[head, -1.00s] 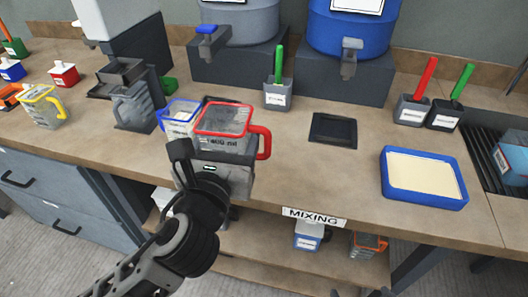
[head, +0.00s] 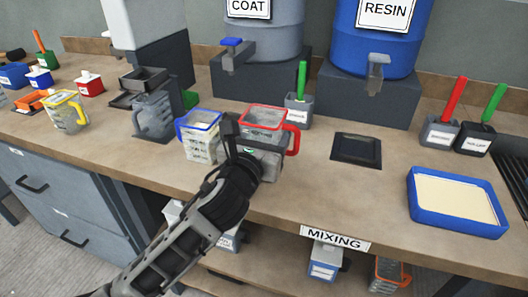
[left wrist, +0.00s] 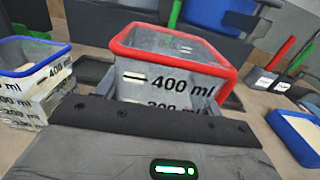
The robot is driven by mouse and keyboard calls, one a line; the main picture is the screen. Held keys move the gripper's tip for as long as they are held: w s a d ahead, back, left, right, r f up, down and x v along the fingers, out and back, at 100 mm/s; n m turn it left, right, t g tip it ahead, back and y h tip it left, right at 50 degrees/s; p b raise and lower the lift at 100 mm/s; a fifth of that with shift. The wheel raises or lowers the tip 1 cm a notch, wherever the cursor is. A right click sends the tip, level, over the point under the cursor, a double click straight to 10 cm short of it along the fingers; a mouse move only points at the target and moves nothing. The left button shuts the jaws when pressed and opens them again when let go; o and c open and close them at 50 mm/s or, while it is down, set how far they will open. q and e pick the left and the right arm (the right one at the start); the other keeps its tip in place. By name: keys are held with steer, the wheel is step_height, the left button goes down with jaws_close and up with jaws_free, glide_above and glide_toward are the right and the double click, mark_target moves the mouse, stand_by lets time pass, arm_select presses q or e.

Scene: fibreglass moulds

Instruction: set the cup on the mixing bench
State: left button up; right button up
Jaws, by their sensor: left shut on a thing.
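A clear measuring cup with a red rim and red handle (head: 264,118) is in my left gripper (head: 247,150), above the front part of the mixing bench (head: 300,190). In the left wrist view the red-rimmed cup (left wrist: 172,70) stands upright between the fingers, with "400 ml" marked on its wall. The gripper hides its lower part, so I cannot tell whether its base touches the bench. A blue-rimmed cup (head: 198,122) stands just left of it, also in the left wrist view (left wrist: 35,85). My right gripper is not in view.
A black square pad (head: 357,149) and a blue tray of cream material (head: 455,198) lie to the right. A yellow-rimmed cup (head: 66,110) and grey pitcher (head: 153,117) stand left. Dispensers stand behind.

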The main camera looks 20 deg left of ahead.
arm_select(q)
steer(key=shift+w+a+f, duration=0.1)
steer(key=shift+w+f, duration=0.1)
steer(key=shift+f, duration=0.05)
steer(key=shift+w+a+f+b, duration=0.15)
steer(key=shift+f+b, duration=0.15)
steer(key=shift+f, duration=0.7)
steer(key=shift+w+a+f+b, duration=0.15)
steer(key=shift+f+b, duration=0.1)
steer(key=shift+f, duration=0.7)
steer(key=shift+d+f, duration=0.1)
steer(key=o, duration=1.3)
steer(key=shift+f, duration=0.1)
steer(key=shift+r, duration=0.25)
steer(key=s, duration=1.2)
steer(key=shift+a, duration=0.2)
